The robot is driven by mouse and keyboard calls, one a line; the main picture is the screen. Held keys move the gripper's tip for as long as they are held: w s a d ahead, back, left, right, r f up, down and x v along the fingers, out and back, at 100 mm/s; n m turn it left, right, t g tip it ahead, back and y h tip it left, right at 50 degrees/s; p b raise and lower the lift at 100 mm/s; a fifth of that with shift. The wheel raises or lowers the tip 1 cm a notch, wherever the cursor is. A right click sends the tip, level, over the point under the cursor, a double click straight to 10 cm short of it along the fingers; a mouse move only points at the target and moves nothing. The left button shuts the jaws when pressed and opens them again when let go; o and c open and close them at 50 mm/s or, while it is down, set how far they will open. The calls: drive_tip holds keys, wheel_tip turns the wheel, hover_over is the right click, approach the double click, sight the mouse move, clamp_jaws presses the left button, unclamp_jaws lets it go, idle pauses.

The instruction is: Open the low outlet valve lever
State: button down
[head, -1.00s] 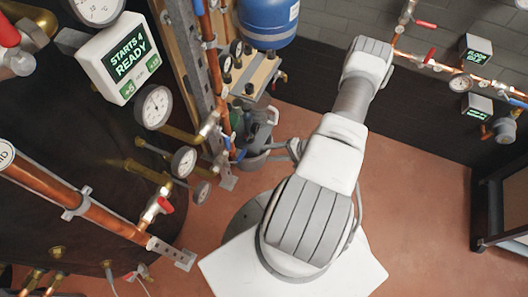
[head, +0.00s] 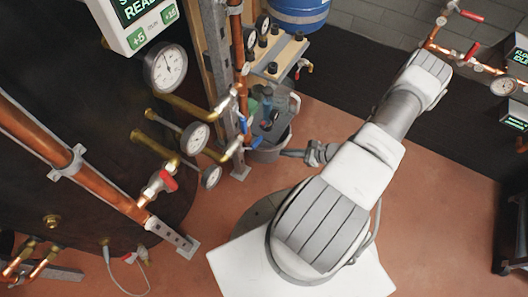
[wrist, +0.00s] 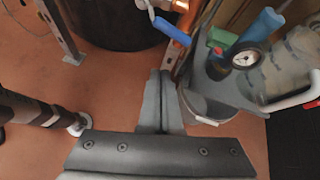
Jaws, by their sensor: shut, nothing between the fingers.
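My gripper (head: 288,153) is shut and empty, pointing left in the head view. In the wrist view, its closed fingers (wrist: 160,92) point up the picture, with bare floor showing to their left. A blue valve lever (head: 254,142) sits low on the copper pipework, left of my gripper and apart from it. A blue lever also shows in the wrist view (wrist: 172,32), beyond the fingertips. A red lever (head: 168,181) is on a pipe beside the dark tank. No label shows which lever is the low outlet one.
A grey bucket (wrist: 205,112) with tools and a small gauge stands right of the fingers. Pressure gauges (head: 195,138) and brass pipes jut from the dark tank (head: 75,130). A metal upright (head: 218,60) stands behind the valves. Red floor is clear between tank and base.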

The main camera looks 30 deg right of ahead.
drive_tip(key=w+a+f+m+b, duration=0.5)
drive_tip(key=w+f+b, duration=0.1)
drive_tip(key=f, duration=0.1)
drive_tip(key=shift+w+a+r, duration=0.1)
drive_tip(key=shift+w+r, duration=0.2)
drive_tip(key=shift+r, duration=0.35)
drive_tip(key=shift+w+a+r, duration=0.1)
drive_tip(key=shift+w+r, duration=0.15)
drive_tip(key=shift+r, duration=0.35)
drive_tip(key=shift+w+r, duration=0.3)
drive_tip(key=shift+r, duration=0.35)
drive_tip(key=shift+a+r+p, duration=0.15)
drive_tip(key=shift+r+p, duration=0.05)
drive_tip(key=shift+p, duration=0.1)
